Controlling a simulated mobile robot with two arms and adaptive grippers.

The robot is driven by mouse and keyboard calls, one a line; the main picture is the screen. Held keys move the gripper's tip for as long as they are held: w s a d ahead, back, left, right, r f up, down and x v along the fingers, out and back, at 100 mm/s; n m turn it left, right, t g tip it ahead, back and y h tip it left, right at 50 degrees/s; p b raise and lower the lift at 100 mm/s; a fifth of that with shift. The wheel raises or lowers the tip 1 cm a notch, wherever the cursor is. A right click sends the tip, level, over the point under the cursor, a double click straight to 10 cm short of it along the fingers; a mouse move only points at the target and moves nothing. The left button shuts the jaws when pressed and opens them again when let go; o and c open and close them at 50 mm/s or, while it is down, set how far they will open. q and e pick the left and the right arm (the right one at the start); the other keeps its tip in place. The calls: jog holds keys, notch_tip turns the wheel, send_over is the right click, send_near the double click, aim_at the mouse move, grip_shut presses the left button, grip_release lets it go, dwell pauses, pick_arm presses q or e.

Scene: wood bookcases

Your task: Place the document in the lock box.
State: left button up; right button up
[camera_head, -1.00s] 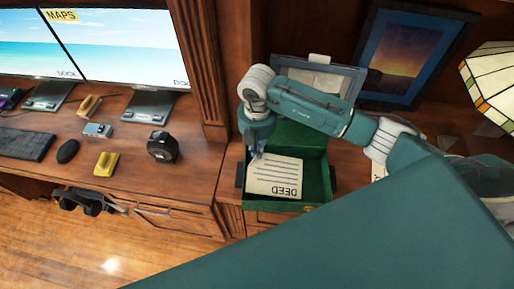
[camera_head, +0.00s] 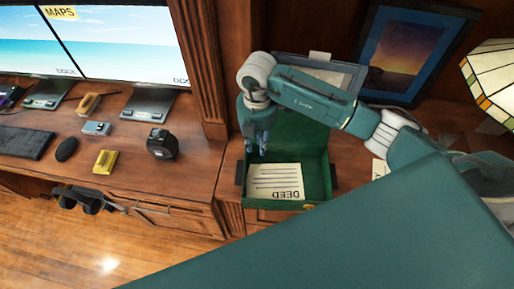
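The document (camera_head: 275,182), a cream sheet with dark lines and the word DEED, lies inside the open green lock box (camera_head: 319,170), towards its front. The box's lid (camera_head: 306,131) stands raised at the back. My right gripper (camera_head: 263,154) points down over the back left of the box, behind the document's far edge. Its fingers look apart, with nothing seen between them, and it appears clear of the sheet.
A framed picture (camera_head: 401,54) and a stained-glass lamp (camera_head: 490,80) stand behind and right of the box. At left, the desk holds monitors (camera_head: 125,45), a keyboard (camera_head: 24,143), a mouse (camera_head: 66,150) and a black tape-measure-like object (camera_head: 162,144).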

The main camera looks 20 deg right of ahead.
notch_tip(320, 180, up, 10)
jog(key=b, duration=0.2)
jog(key=shift+f, duration=0.15)
jog(key=shift+d, duration=0.15)
